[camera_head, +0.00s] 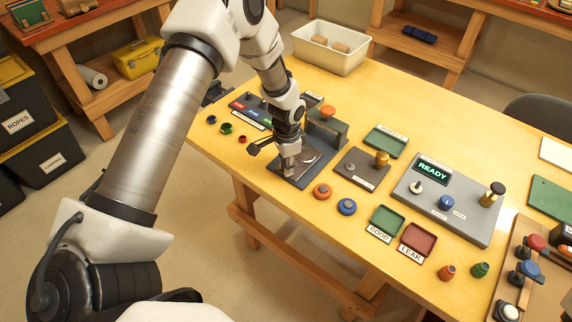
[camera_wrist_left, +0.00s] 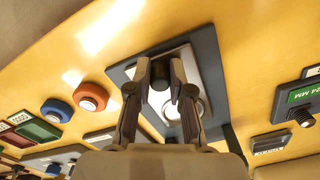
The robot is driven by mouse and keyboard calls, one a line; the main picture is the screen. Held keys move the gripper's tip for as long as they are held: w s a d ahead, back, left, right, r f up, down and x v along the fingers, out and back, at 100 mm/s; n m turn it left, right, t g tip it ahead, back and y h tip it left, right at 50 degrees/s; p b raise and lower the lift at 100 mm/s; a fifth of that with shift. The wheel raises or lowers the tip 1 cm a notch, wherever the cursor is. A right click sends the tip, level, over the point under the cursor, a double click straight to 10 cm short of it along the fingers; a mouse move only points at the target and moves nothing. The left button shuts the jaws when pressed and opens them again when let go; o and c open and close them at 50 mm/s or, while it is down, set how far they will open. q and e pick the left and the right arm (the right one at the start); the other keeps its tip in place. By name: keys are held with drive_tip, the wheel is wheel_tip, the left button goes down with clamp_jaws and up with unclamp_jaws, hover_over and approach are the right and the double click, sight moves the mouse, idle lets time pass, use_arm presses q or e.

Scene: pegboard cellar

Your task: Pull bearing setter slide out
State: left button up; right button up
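The bearing setter has a dark grey base (camera_head: 272,178), an upright block (camera_head: 326,128) and an orange knob (camera_head: 328,111) on top. Its pale metal slide (camera_head: 312,160) lies flat on the base near the table's front edge. The slide plate (camera_wrist_left: 184,55) also shows in the left wrist view, with a round ring (camera_wrist_left: 203,108) on it and a dark post (camera_wrist_left: 160,76). My left gripper (camera_head: 289,172) points down over the slide. In the left wrist view its fingertips (camera_wrist_left: 161,66) stand close against both sides of the post, which they partly hide. My right gripper is not in view.
Orange (camera_head: 322,190) and blue (camera_head: 347,207) rings lie just right of the setter. Green (camera_head: 386,222) and red (camera_head: 418,243) trays, a small fixture (camera_head: 352,177) and a READY panel (camera_head: 470,204) stand farther right. A white bin (camera_head: 331,54) stands behind.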

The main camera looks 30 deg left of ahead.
use_arm(q)
drive_tip(key=o, duration=0.4)
drive_tip(key=shift+s+f, duration=0.2)
drive_tip(key=shift+s, duration=0.05)
drive_tip(key=shift+d, duration=0.1)
drive_tip(key=shift+w+r, duration=0.1)
wheel_tip(320, 180, up, 12)
drive_tip(key=shift+f, duration=0.1)
